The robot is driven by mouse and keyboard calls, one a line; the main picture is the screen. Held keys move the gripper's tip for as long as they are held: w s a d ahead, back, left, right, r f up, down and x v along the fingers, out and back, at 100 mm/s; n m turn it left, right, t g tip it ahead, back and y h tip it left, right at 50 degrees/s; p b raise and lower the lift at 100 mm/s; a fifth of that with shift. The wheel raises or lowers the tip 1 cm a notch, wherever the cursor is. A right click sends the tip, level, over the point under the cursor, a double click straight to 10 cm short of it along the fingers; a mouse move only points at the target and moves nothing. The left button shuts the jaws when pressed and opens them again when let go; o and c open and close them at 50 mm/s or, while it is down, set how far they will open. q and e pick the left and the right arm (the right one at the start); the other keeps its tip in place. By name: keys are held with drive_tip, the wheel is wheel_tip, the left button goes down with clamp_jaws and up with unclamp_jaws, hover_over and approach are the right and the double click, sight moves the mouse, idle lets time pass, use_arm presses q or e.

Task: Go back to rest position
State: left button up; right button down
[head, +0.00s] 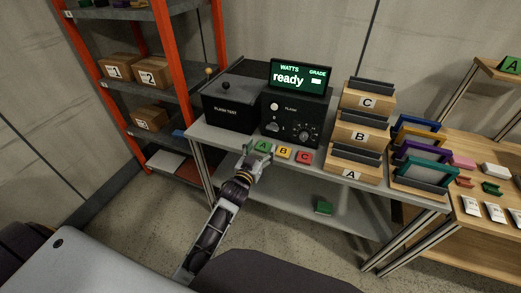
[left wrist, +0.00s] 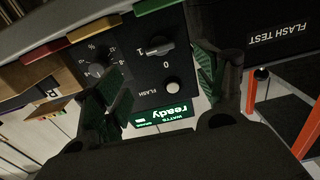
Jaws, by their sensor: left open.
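My left gripper (head: 254,160) is open and empty at the front edge of the grey bench, close to the green A tag. In the left wrist view its two fingers (left wrist: 168,95) are spread apart, with the black control box (left wrist: 150,75) beyond them. That box (head: 296,115) carries a screen (head: 300,77) reading "ready" under WATTS and GRADE, a white button and knobs. The green A tag (head: 263,146), yellow B tag (head: 284,153) and red C tag (head: 304,157) sit along the bench edge. My right gripper is not in view.
A black FLASH TEST box (head: 228,110) stands left of the control box. Wooden bins A, B and C (head: 359,136) stand to the right. An orange-post shelf (head: 165,40) is at left. A green block (head: 323,208) lies on the lower shelf. Open floor lies in front.

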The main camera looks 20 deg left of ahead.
use_arm(q)
drive_tip(key=shift+m, duration=0.4)
